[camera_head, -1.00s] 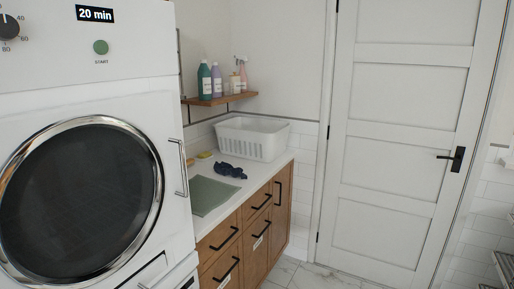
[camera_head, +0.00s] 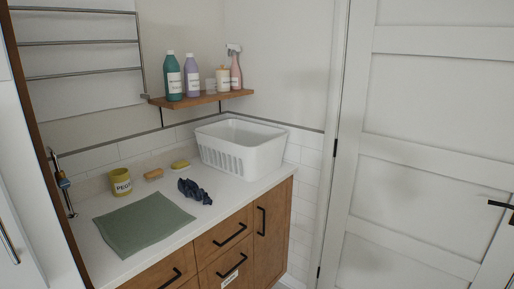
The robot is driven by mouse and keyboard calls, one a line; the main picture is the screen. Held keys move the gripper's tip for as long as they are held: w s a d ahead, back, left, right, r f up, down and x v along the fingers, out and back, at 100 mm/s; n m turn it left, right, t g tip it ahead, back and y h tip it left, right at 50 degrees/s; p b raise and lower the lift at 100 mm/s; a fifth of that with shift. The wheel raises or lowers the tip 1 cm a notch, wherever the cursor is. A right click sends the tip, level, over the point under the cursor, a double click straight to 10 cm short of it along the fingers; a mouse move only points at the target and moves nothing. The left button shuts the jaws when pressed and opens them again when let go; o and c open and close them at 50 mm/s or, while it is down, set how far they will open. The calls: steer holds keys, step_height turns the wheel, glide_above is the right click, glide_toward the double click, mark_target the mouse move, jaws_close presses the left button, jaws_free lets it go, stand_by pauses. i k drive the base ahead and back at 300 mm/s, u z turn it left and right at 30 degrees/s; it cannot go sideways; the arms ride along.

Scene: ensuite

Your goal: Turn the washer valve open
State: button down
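A small pipe fitting with a blue part (camera_head: 63,184), which looks like the washer valve, is at the left on the wall side of the counter. It is small and seen at an angle, so I cannot tell how its handle is turned. A thin metal pipe runs above and below it. My gripper is not in view.
The white counter (camera_head: 225,196) holds a green mat (camera_head: 143,222), a yellow pegs pot (camera_head: 120,182), a dark cloth (camera_head: 194,191) and a white basket (camera_head: 240,147). A bottle shelf (camera_head: 205,99) hangs above. A white appliance edge (camera_head: 22,200) stands at left; a closed door (camera_head: 420,140) at right.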

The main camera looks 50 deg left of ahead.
mark_target(64, 183)
steer(key=i, duration=0.5)
steer(key=u, duration=3.4)
steer(key=i, duration=1)
steer(key=u, duration=0.05)
steer(key=k, duration=1)
steer(key=z, duration=0.1)
steer(key=i, duration=0.1)
steer(key=u, duration=0.05)
